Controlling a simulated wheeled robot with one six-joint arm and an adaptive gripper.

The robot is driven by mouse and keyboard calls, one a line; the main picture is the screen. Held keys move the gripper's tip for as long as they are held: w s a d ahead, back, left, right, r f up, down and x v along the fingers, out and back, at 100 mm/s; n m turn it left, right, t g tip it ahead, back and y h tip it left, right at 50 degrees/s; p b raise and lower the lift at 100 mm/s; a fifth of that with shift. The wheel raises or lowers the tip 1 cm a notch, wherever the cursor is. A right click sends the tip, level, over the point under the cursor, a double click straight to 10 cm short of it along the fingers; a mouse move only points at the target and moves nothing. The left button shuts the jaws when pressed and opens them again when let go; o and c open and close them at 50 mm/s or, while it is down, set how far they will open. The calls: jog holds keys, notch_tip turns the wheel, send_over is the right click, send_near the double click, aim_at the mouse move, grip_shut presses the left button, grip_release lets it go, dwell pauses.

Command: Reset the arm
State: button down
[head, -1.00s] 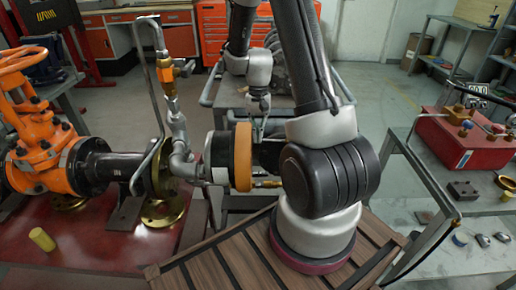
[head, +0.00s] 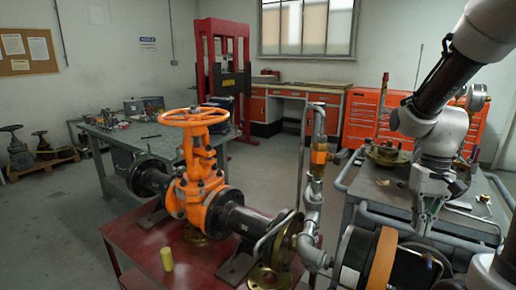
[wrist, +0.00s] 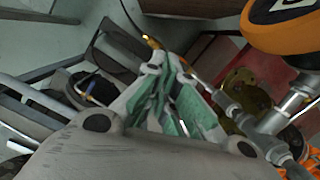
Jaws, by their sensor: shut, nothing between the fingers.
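My gripper (head: 425,218) hangs at the right of the head view with its fingers pointing down. Its fingers are closed together with nothing between them. In the wrist view the green-padded fingers (wrist: 165,85) show near the middle, also empty. My arm comes in from the upper right, bent at the wrist. The orange gate valve (head: 197,185) with its handwheel (head: 195,116) stands left of the gripper, well apart from it. An orange-rimmed round part (head: 382,262) on the pipe line is below and left of the gripper; it also shows in the wrist view (wrist: 285,28).
The valve sits on a red bench (head: 150,250) with a yellow cylinder (head: 167,259) on it. Upright piping (head: 312,190) stands between valve and gripper. A grey cart (head: 375,200) lies behind the gripper. Open floor (head: 270,165) shows behind the valve.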

jog(key=s+a+r+n+t, duration=0.2)
jog(key=s+r+t, duration=0.4)
jog(key=s+r, duration=0.3)
notch_tip(320, 180, up, 4)
jog(key=shift+a+f+n+h, duration=0.1)
jog(key=shift+a+n+h, duration=0.25)
jog(key=shift+a, duration=0.25)
